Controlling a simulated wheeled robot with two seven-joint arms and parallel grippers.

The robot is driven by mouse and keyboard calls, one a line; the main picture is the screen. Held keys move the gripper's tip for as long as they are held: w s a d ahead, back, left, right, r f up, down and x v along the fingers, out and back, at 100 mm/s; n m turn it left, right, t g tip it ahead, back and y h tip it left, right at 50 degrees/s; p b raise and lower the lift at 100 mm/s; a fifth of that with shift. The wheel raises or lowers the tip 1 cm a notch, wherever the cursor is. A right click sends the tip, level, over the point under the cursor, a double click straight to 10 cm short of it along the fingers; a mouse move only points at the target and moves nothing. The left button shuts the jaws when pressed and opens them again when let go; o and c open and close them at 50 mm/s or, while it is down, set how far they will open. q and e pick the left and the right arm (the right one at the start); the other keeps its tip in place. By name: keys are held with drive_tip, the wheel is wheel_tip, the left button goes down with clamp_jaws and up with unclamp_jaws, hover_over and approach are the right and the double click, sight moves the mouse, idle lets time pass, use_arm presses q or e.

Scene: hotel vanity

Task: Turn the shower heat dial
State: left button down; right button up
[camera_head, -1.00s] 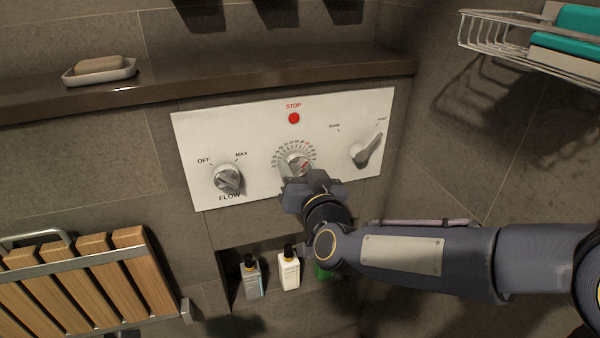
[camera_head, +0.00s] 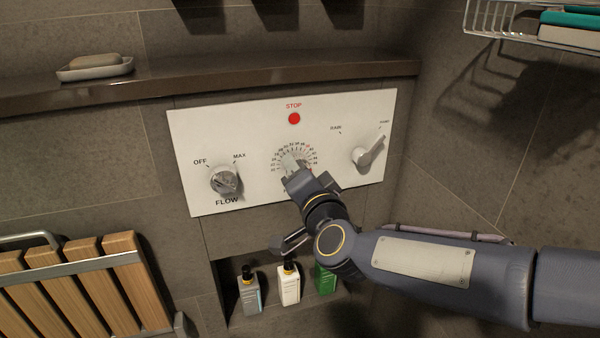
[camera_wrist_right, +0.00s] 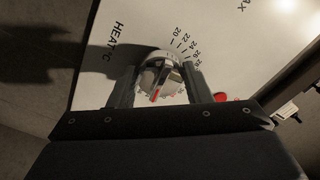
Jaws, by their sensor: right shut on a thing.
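The silver heat dial (camera_head: 289,159) sits in the middle of the white control panel (camera_head: 250,125), ringed by a number scale. My right gripper (camera_head: 293,170) reaches it from below and right, covering most of it in the head view. In the right wrist view the dial (camera_wrist_right: 164,72) lies between the two fingers of my right gripper (camera_wrist_right: 158,80), which is shut on its sides. A red mark shows on the dial's lower part. The label HEAT °C and the numbers 20 to 28 are readable beside it. My left gripper is out of view.
The flow knob (camera_head: 225,181) is left of the dial, the lever (camera_head: 369,155) right, and the red STOP button (camera_head: 294,118) above. A ledge (camera_head: 230,77) with a soap dish (camera_head: 95,71) runs above. Bottles (camera_head: 288,284) stand in a niche below. A wire rack (camera_head: 500,20) is upper right.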

drive_tip(key=shift+s+a+r, duration=0.1)
drive_tip(key=shift+a, duration=0.1)
idle(0.3)
drive_tip(key=o, duration=1)
drive_tip(key=shift+d, duration=0.1)
drive_tip(key=p+v, duration=0.1)
drive_tip(key=v, duration=0.6)
drive_tip(key=shift+s+r+p, duration=0.1)
drive_tip(key=shift+s+p, duration=0.2)
drive_tip(key=shift+s, duration=0.05)
